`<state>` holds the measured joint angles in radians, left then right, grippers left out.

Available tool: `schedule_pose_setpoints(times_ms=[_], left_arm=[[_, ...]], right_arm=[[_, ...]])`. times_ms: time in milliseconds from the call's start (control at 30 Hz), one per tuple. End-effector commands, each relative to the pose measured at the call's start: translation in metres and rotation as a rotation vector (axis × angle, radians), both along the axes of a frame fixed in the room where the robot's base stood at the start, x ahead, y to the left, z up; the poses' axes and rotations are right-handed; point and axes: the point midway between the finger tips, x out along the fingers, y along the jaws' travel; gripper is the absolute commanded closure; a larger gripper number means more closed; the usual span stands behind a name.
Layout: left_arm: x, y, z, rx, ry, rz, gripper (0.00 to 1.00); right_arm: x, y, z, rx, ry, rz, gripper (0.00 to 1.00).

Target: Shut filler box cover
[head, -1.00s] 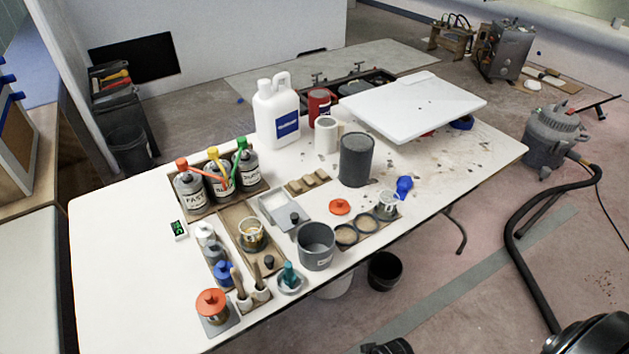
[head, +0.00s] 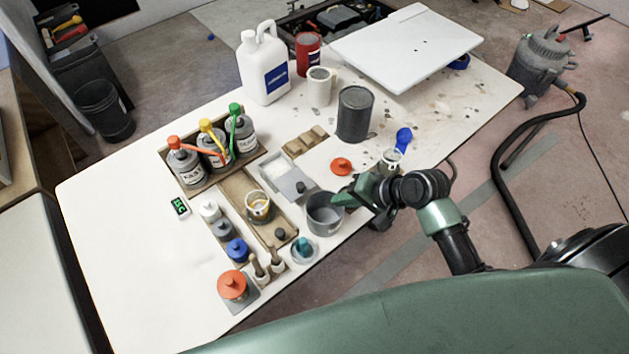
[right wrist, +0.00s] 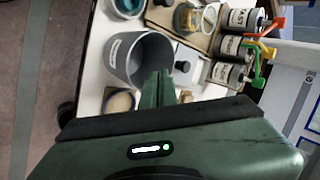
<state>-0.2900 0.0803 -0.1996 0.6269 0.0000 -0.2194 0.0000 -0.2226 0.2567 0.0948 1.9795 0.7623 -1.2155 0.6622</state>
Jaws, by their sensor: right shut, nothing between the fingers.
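The filler box (head: 265,180) is a small light grey box on the table with white filler showing in its far-left part. Its grey cover (head: 290,181), with a dark knob (head: 300,187), lies over the near-right part, so the box is partly open. In the right wrist view the dark knob (right wrist: 182,66) shows just beyond my fingers. My right gripper (head: 344,198) is shut and empty, above the rim of the grey pot, right of the box and apart from the cover. It also shows in the right wrist view (right wrist: 160,84). My left gripper is not in view.
The grey pot (head: 324,217) stands close to the box. An orange lid (head: 341,166) and a dark can (head: 355,115) are to the right.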

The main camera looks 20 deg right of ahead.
Motion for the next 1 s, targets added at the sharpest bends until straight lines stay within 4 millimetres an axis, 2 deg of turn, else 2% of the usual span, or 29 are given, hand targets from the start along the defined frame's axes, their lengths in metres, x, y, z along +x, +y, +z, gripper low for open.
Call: schedule_pose_setpoints(times_ms=[133,267,733,1000], left_arm=[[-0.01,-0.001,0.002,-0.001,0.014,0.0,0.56],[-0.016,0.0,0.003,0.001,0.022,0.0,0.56],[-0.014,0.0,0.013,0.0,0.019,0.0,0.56],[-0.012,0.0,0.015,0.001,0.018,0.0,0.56]], right_arm=[[0.02,-0.006,0.019,0.106,0.0,-0.077,1.0],[0.028,-0.005,0.021,0.145,0.003,-0.103,1.0],[0.069,0.034,-0.03,0.143,0.004,-0.101,1.0],[0.079,0.043,-0.045,0.141,0.003,-0.101,1.0]])
